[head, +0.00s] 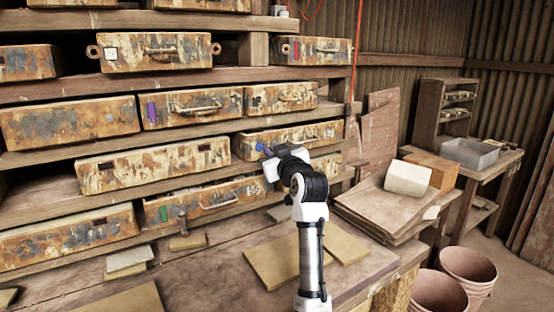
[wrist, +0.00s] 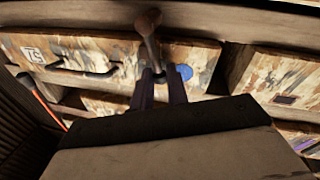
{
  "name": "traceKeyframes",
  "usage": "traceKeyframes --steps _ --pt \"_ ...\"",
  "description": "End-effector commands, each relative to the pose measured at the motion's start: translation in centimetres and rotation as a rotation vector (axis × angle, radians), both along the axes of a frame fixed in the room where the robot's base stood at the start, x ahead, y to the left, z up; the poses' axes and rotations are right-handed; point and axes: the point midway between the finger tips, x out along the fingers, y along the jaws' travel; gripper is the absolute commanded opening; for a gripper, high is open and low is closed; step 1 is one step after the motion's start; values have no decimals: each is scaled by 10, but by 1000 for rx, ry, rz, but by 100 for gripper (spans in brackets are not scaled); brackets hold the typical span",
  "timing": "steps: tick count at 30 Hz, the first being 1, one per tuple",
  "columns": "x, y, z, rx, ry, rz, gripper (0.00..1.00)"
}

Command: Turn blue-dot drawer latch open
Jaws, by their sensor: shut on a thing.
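The blue-dot drawer (head: 300,138) is a rusty, paint-worn drawer on the right of the shelving. Its round blue dot (head: 260,147) shows just above my gripper and also shows in the wrist view (wrist: 185,72). In the wrist view a brown, round-ended latch (wrist: 148,24) lies across the shelf edge and drawer front, beside the dot. My gripper (wrist: 161,76) has its two dark fingers at the latch's lower part, shut on it. In the head view my arm hides the latch and the fingertips.
Other rusty drawers fill the shelving, including a green-marked one (head: 206,201) below left. A bench (head: 205,265) with flat tan tiles (head: 275,262) lies beneath my arm. A side table with a grey bin (head: 469,153) and terracotta pots (head: 468,266) stand to the right.

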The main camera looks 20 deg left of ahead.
Motion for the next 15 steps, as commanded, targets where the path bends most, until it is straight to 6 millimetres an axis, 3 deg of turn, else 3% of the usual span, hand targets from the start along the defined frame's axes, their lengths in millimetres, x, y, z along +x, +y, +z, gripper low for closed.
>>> traceKeyframes --steps 15 --pt "-18 13 -21 -302 -389 -2 0"
